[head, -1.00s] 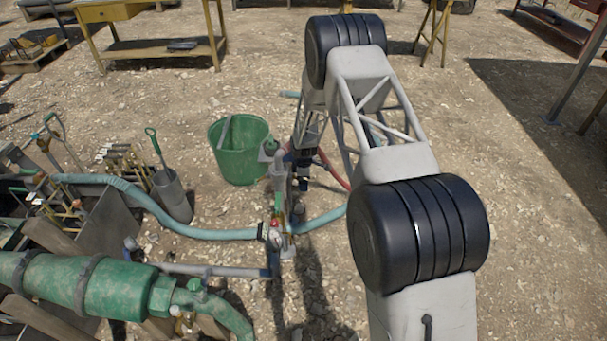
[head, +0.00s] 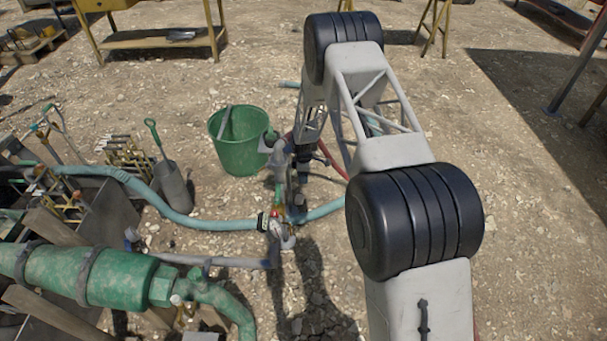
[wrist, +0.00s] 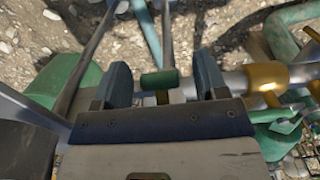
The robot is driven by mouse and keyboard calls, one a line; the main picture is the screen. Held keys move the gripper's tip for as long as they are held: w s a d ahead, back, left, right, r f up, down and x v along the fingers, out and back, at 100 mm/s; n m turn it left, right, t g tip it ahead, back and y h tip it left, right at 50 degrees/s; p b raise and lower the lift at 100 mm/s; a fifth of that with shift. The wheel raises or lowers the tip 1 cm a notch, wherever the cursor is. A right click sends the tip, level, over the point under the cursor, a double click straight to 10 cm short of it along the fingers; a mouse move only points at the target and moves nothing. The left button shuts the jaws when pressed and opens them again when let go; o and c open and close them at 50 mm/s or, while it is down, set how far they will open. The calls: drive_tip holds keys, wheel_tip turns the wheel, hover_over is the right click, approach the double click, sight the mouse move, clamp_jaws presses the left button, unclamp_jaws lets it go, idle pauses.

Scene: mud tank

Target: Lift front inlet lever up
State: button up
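In the wrist view a short green lever handle (wrist: 160,79) lies between the two fingers of my gripper (wrist: 162,66). The fingers stand apart, with a visible space on each side of the handle. A small brass piece shows just below the handle, in front of a grey pipe (wrist: 238,82). I take this handle to be the inlet lever, but cannot confirm that it is the front one. In the head view my arm reaches down to the upright pipe and valve assembly (head: 277,228); the gripper and lever cannot be made out clearly there.
A light-green hose (head: 210,223) runs to the valve assembly. A green bucket (head: 240,152) stands behind it. Open gravel lies to the right.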

drive_tip(key=c, duration=0.8)
drive_tip(key=shift+d+r, duration=0.1)
drive_tip(key=shift+r, duration=0.1)
drive_tip(key=shift+d+r, duration=0.2)
drive_tip(key=shift+r, duration=0.1)
drive_tip(key=shift+d+r, duration=0.15)
drive_tip(key=shift+r, duration=0.05)
drive_tip(key=shift+d+r, duration=0.15)
drive_tip(key=shift+r, duration=0.2)
drive_tip(key=shift+d+r, duration=0.1)
drive_tip(key=shift+r, duration=0.25)
drive_tip(key=shift+d+r, duration=0.1)
drive_tip(key=shift+r, duration=0.15)
idle(0.4)
